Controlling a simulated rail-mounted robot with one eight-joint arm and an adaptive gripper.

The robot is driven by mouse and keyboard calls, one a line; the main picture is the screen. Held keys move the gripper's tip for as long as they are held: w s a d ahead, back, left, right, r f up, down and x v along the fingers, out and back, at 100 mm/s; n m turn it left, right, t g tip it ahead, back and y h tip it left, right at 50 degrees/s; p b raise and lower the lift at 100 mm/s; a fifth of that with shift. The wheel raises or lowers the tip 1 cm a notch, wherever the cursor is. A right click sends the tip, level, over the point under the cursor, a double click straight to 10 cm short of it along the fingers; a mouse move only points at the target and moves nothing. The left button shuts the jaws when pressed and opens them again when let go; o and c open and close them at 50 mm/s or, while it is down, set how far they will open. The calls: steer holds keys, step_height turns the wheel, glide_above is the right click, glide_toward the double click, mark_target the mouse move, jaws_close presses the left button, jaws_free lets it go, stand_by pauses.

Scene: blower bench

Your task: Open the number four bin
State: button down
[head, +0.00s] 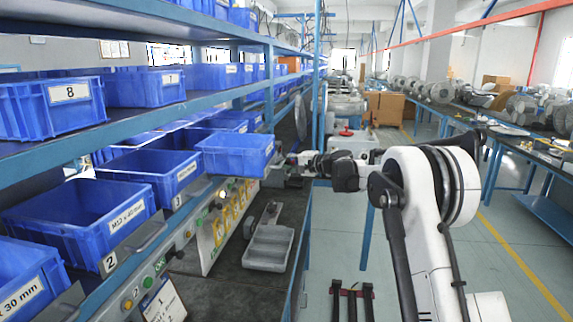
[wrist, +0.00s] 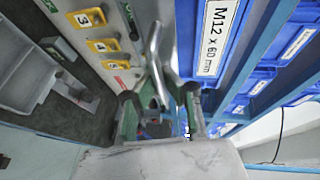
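A blue bin (head: 236,155) on the lower shelf juts out past the row; its number is not readable in the head view. My gripper (head: 284,170) is at its right side, small and partly hidden by my arm. In the wrist view, the fingers of my gripper (wrist: 160,98) are apart, with a curved metal bar (wrist: 155,50) just beyond and between them; I cannot tell whether they touch it. A blue bin labelled "M12 x 60 mm" (wrist: 213,40) is close on the right. A yellow tag numbered 4 (wrist: 102,46) is on the panel at left.
Nearer lower-shelf bins include one labelled "M12 x 40 mm" (head: 85,215), above a number 2 tag, and one above a 3 tag (head: 160,172). An upper bin is marked 8 (head: 52,105). A grey tray (head: 268,248) lies on the dark bench. The aisle floor (head: 500,265) at right is clear.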

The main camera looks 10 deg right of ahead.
steer(key=c, duration=1.8)
jaws_free()
steer(key=v, duration=1.2)
steer(key=shift+a, duration=0.1)
